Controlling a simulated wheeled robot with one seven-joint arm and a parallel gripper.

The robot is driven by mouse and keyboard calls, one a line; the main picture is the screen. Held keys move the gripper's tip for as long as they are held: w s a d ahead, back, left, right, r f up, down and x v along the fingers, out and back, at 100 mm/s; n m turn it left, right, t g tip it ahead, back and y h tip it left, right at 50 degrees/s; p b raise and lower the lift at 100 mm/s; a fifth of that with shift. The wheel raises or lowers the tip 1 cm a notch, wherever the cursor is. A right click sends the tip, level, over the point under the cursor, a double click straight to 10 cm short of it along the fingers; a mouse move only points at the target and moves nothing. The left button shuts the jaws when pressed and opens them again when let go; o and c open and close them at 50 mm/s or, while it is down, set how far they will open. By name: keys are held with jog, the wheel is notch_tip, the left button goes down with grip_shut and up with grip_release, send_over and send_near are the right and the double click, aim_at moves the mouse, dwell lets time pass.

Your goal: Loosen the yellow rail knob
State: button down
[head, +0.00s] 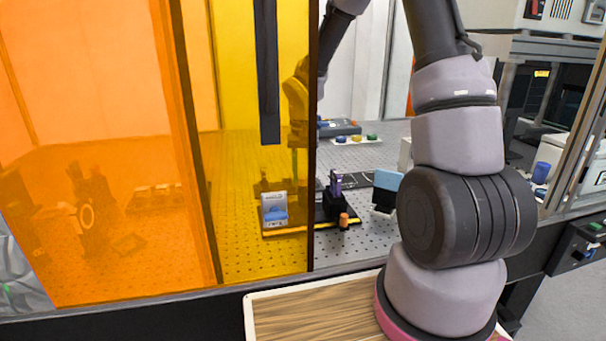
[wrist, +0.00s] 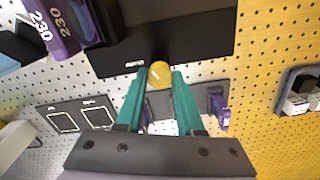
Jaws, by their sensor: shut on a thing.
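The yellow rail knob (wrist: 159,74) is a small round knob with a white mark on top, at the edge of a black plate (wrist: 190,35) in the wrist view. My gripper (wrist: 160,80) has its two teal fingers on either side of the knob, shut on it. In the head view my arm's far end passes behind the yellow panel, and I cannot make out the fingertips or the yellow knob there. A dark rail with a yellow edge (head: 288,233) lies on the perforated table in the head view.
A purple device marked 230 (wrist: 58,28) stands upper left in the wrist view. A dark tray of small blocks (wrist: 297,90) is at right. In the head view, an orange knob (head: 344,220) and a light-blue block (head: 388,181) are near the rail. An orange panel (head: 95,170) stands left.

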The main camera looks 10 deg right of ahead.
jog(key=n, duration=1.1)
jog(key=shift+n, duration=0.4)
dwell(0.3)
jog(key=c, duration=0.5)
grip_release()
notch_tip(320, 180, up, 11)
jog(key=shift+f, duration=0.1)
